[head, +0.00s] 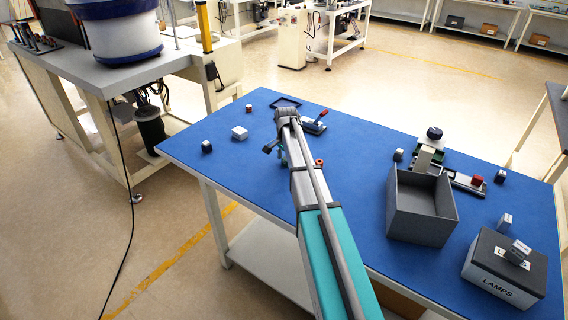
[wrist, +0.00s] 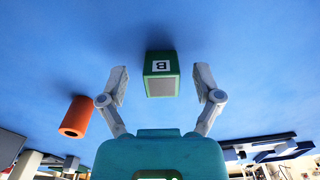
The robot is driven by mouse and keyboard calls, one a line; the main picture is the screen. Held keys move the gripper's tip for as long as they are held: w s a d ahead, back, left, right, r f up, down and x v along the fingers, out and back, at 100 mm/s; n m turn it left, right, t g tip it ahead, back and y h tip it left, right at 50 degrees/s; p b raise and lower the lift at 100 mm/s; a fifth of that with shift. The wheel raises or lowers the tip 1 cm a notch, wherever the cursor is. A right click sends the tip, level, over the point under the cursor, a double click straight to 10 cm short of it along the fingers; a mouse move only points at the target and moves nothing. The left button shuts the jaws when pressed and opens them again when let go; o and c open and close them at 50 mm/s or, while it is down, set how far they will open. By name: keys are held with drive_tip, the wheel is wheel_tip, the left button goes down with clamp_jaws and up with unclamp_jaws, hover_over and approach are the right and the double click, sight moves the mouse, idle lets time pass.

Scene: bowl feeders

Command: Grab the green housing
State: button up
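The green housing (wrist: 161,78), a small block with a white "B" label and a grey face, shows in the wrist view against the blue table top. My gripper (wrist: 160,84) is open, with one finger to the left of the housing and one to the right. Gaps show between the housing and both fingers, so it is not held. How far the fingertips reach along it is hard to tell. In the head view my arm reaches over the blue table (head: 345,185) and hides the housing.
An orange cylinder (wrist: 76,117) lies left of my gripper in the wrist view. A grey open box (head: 421,222) and a LAMPS box (head: 500,284) stand on the table's right. A white block (head: 239,133) and dark cylinder (head: 207,146) sit left of my arm.

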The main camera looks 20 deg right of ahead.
drive_tip(key=c, duration=1.1)
drive_tip(key=shift+o, duration=0.2)
drive_tip(key=shift+r, duration=0.15)
drive_tip(key=shift+r+p, duration=0.95)
drive_tip(key=shift+p, duration=0.15)
drive_tip(key=s+d+r+p, duration=0.7)
drive_tip(key=s+r+p, duration=0.3)
drive_tip(key=s, duration=0.1)
drive_tip(key=shift+s+d+r+p, duration=0.35)
drive_tip(key=shift+r+p, duration=0.05)
